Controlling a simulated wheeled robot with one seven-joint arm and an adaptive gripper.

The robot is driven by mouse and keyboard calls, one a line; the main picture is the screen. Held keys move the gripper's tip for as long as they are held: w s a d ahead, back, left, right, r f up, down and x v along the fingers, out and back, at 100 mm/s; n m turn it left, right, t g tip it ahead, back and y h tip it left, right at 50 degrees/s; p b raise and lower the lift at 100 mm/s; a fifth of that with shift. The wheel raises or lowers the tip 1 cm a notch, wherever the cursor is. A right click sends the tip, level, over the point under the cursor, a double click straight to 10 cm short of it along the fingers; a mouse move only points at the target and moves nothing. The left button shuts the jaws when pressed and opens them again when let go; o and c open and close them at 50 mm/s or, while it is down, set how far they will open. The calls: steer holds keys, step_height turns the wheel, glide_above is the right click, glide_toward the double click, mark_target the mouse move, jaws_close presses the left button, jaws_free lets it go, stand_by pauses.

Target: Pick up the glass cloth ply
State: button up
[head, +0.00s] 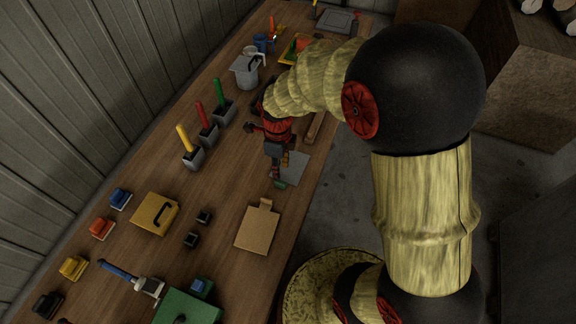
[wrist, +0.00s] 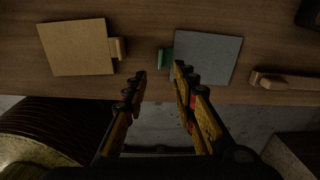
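A flat grey square sheet with a green tab, which looks like the glass cloth ply (head: 296,168), lies on the wooden bench near its front edge. It also shows in the wrist view (wrist: 207,58), with the green tab (wrist: 165,58) on its left side. My gripper (head: 277,174) points down over this tab and partly hides the sheet in the head view. In the wrist view my gripper (wrist: 160,72) is open, with the tab seen just beyond and between its fingertips. Nothing is held. I cannot tell the exact height above the tab.
A tan square sheet with a tan tab (head: 258,230) lies nearby on the bench (head: 225,180). A wooden-handled tool (wrist: 285,80) lies on the other side. Holders with coloured handles, a grey jug (head: 246,72) and a yellow box (head: 155,213) stand farther back.

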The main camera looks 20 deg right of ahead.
mark_target(280, 183)
steer(key=shift+f+m, duration=0.6)
steer(key=shift+f, duration=0.3)
step_height(280, 183, down, 8)
steer(key=b, duration=0.2)
steer(key=shift+w+r+b, duration=0.15)
steer(key=shift+b, duration=0.2)
steer(key=shift+r, duration=0.1)
steer(key=shift+c, duration=0.4)
jaws_close()
